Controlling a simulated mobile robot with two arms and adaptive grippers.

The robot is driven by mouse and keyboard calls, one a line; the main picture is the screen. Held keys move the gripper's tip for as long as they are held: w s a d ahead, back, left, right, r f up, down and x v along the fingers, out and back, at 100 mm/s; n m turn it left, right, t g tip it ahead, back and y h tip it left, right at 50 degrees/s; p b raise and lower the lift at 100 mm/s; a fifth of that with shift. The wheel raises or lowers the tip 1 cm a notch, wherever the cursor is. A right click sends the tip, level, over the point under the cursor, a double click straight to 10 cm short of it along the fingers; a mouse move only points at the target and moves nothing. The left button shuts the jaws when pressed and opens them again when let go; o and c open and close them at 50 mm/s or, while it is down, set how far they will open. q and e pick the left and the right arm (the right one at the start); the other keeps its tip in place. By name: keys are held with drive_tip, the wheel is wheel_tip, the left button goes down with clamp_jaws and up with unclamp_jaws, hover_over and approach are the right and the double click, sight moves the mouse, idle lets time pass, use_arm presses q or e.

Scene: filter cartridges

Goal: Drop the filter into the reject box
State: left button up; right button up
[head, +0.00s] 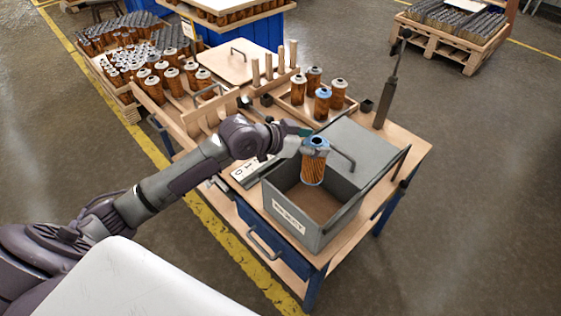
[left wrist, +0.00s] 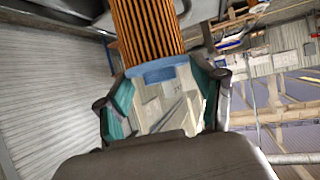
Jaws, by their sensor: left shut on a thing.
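My left gripper (head: 297,139) is shut on a filter (head: 314,165), an orange-brown pleated cartridge with blue end caps. The filter hangs upright over the open part of the grey reject box (head: 285,218), apart from its floor as far as I can tell. In the left wrist view the same filter (left wrist: 148,30) shows between the fingers (left wrist: 165,98), with its blue cap near the fingertips. My right gripper is not in view.
A wooden tray (head: 300,108) with several filters stands behind the box. A dark upright stand (head: 386,95) is at the bench's back right. Crates of filters (head: 95,68) stand at the left.

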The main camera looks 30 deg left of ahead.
use_arm(q)
drive_tip(key=o, duration=1.6)
drive_tip(key=shift+o, duration=0.2)
drive_tip(key=shift+s, duration=0.1)
drive_tip(key=v, duration=1.2)
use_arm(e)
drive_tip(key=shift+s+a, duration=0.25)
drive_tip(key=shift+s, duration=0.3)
